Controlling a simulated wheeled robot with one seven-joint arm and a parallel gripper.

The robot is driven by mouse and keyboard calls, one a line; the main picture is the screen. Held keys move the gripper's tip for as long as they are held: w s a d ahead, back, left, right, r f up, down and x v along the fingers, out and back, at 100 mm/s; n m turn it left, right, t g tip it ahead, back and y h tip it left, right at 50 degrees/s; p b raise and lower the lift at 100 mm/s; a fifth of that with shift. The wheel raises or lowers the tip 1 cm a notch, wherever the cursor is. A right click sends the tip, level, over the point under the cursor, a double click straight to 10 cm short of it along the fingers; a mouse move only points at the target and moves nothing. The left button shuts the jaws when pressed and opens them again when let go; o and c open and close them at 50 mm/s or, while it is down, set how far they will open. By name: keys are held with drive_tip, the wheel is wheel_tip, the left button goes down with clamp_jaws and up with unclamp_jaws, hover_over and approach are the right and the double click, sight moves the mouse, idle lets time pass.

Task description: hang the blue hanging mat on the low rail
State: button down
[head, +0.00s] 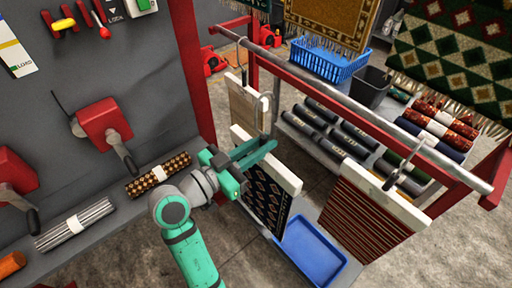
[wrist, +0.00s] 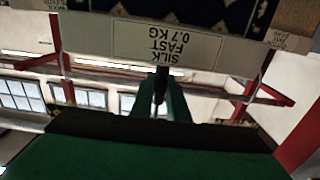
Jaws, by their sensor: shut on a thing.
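The blue hanging mat (head: 268,196) is dark navy with a light diamond pattern and hangs from a white bar (head: 287,177). My gripper (head: 268,147) is shut on its hanger just above the bar. The grey hook (head: 266,108) rises above my fingers, and its top appears below the rail in the picture, apart from it. In the wrist view the bar (wrist: 165,42) reads "SILK FAST 0.7 KG", with my fingers (wrist: 160,92) closed beside it. The low rail (head: 345,101) is a silver pipe running from upper left to lower right.
A beige mat (head: 245,104) hangs at the rail's left part and a red striped mat (head: 365,215) at its right. The rail between them looks clear. A blue tray (head: 312,250) lies below. A grey bench with rolled rugs (head: 158,176) stands left.

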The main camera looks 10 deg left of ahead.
drive_tip(key=x, duration=1.8)
idle(1.8)
drive_tip(key=shift+w+d, duration=0.1)
drive_tip(key=shift+f, duration=0.2)
drive_tip(key=shift+f, duration=1.95)
drive_tip(key=shift+w, duration=0.1)
